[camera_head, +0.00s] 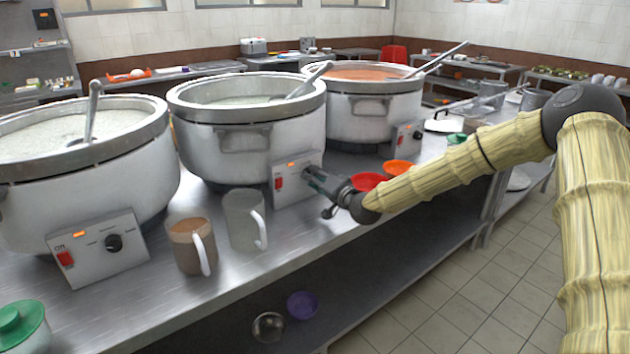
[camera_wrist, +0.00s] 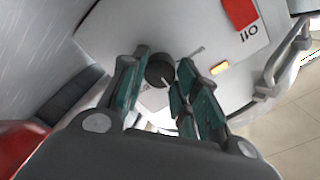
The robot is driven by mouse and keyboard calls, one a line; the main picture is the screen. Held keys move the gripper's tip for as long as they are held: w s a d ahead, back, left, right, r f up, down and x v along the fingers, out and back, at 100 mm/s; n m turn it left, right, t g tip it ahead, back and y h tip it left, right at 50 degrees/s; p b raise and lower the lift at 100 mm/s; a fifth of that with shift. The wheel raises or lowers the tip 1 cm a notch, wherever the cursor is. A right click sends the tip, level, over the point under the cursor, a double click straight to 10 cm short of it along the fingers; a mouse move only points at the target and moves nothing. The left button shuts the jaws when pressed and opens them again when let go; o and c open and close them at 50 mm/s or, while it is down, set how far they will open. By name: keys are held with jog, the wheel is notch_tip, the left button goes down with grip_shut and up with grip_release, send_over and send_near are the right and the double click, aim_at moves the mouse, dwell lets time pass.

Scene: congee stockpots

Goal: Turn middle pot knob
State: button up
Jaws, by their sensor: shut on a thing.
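The middle pot (camera_head: 248,125) is a large steel stockpot with pale congee and a ladle in it. Its control box (camera_head: 296,180) has a red switch (camera_head: 278,183) and an orange light. The middle pot's knob is hidden behind my gripper (camera_head: 318,180) in the head view. In the wrist view the knob (camera_wrist: 160,70) is black and round, with a pale mark. My gripper (camera_wrist: 163,90) has its green-padded fingers on either side of the knob, shut on it.
The left pot (camera_head: 80,160) and right pot (camera_head: 362,105) stand on the same steel counter. A brown mug (camera_head: 188,250) and a grey mug (camera_head: 240,222) stand left of my gripper near the counter's front edge. Red (camera_head: 368,181) and orange (camera_head: 398,167) bowls lie close behind my wrist.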

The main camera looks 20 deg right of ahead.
jog(key=shift+f, duration=0.1)
jog(key=o, duration=1)
jog(key=shift+d, duration=0.1)
jog(key=shift+s, duration=0.15)
jog(key=v, duration=1.1)
jog(key=shift+s+d, duration=0.15)
jog(key=shift+s, duration=0.2)
